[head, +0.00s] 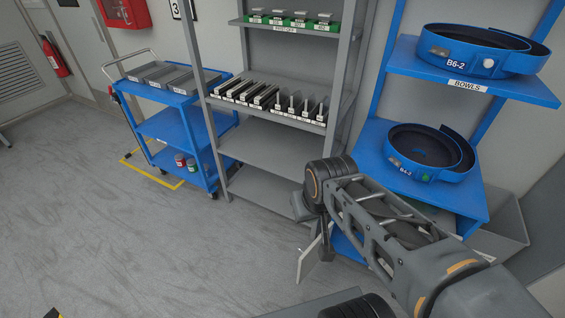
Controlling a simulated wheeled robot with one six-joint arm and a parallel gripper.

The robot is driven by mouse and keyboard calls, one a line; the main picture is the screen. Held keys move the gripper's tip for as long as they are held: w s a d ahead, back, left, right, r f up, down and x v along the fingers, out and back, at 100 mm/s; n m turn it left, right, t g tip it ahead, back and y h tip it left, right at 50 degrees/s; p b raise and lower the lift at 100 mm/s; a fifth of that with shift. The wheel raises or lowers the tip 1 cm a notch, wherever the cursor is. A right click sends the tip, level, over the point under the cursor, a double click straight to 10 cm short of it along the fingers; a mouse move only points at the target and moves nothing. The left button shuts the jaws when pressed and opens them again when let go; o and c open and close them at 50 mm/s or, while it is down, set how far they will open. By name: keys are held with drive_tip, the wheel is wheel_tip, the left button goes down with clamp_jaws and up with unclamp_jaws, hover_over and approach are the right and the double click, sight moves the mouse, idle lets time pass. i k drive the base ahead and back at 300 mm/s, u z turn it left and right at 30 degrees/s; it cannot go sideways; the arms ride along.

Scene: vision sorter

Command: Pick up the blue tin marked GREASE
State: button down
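Two small tins stand side by side on the bottom shelf of the blue cart, left of centre in the head view. I cannot tell whether either is the blue tin marked GREASE. My arm reaches in from the lower right. My gripper (312,255) hangs at its far end, low in front of the shelves and well to the right of the cart. Its fingers are partly hidden, and nothing is clearly held.
The blue cart (167,127) carries grey trays on top, and its middle shelf is bare. A grey rack (265,152) with labelled parts stands beside it. A blue rack (400,60) with round bowls stands at right. Yellow floor tape (152,178) edges the cart; the floor in front is clear.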

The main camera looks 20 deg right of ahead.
sight(207, 167)
drive_tip(key=u, duration=1.25)
drive_tip(key=i, duration=1.65)
drive_tip(key=z, duration=2.75)
drive_tip(key=k, duration=0.15)
drive_tip(key=u, duration=1.45)
